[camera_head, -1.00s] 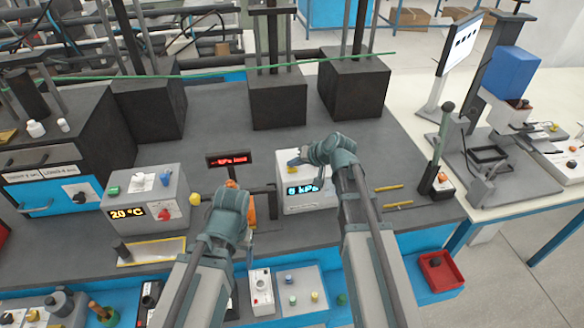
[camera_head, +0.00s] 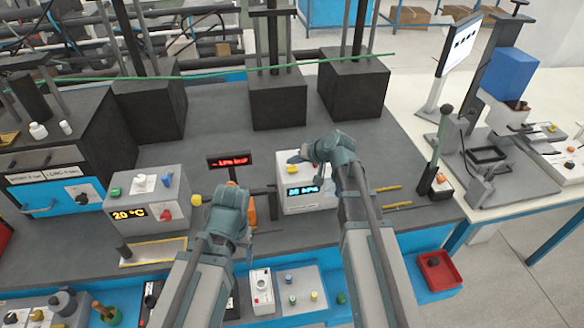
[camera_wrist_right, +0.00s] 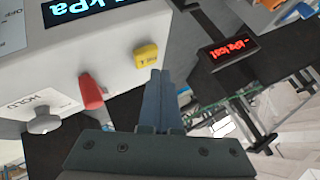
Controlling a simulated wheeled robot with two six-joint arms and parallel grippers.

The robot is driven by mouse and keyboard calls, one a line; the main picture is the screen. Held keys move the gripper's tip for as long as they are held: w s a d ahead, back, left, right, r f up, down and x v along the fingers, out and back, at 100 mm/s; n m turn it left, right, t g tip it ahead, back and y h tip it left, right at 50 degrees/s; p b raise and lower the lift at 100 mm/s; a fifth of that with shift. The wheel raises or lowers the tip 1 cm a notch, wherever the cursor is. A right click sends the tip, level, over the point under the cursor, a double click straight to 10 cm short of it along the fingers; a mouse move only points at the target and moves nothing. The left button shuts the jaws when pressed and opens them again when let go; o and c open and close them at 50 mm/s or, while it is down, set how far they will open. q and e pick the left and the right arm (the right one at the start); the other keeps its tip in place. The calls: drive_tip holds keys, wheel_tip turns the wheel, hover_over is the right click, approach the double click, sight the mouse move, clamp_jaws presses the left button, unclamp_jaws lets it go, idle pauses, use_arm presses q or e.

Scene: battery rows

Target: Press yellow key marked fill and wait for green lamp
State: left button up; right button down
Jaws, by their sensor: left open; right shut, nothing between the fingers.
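The yellow key (camera_wrist_right: 147,56) is on a grey box (camera_head: 309,204) with a lit kPa display (camera_head: 303,190). The key also shows on the box top in the head view (camera_head: 293,170). My right gripper (camera_wrist_right: 160,76) is shut and empty, its tips beside the key in the wrist view; in the head view they appear just above and behind it. The key's marking is too small to read. I cannot make out a lit green lamp.
On the same box are a red key (camera_wrist_right: 90,92) and a grey knob (camera_wrist_right: 43,120) marked HOLD. A red-lettered sign (camera_head: 232,161) stands left of the box. A 20 °C box (camera_head: 146,202) stands further left.

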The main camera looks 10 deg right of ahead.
sight(293, 171)
drive_tip(key=shift+r+p, duration=2.6)
drive_tip(key=shift+f, duration=0.1)
drive_tip(key=shift+s+a+f, duration=0.15)
drive_tip(key=shift+a, duration=0.05)
drive_tip(key=s+a+f+n+g+h+b, duration=0.1)
drive_tip(key=s+a+f+n+g+b, duration=0.1)
drive_tip(key=s+a+f, duration=0.35)
drive_tip(key=s+a+f+n+g+h+b, duration=0.1)
drive_tip(key=s+a+f+n+g+b, duration=0.15)
drive_tip(key=s, duration=0.55)
drive_tip(key=s+f+n+g+h+b, duration=0.1)
drive_tip(key=s+f+g+h+b, duration=0.1)
drive_tip(key=s, duration=1)
wheel_tip(293, 171, down, 2)
drive_tip(key=g+h, duration=0.1)
drive_tip(key=h, duration=0.1)
drive_tip(key=shift+s+a+f+h, duration=0.15)
drive_tip(key=shift+s+f+h, duration=0.1)
drive_tip(key=shift+s+h, duration=0.15)
drive_tip(key=shift+w, duration=0.1)
idle(1.7)
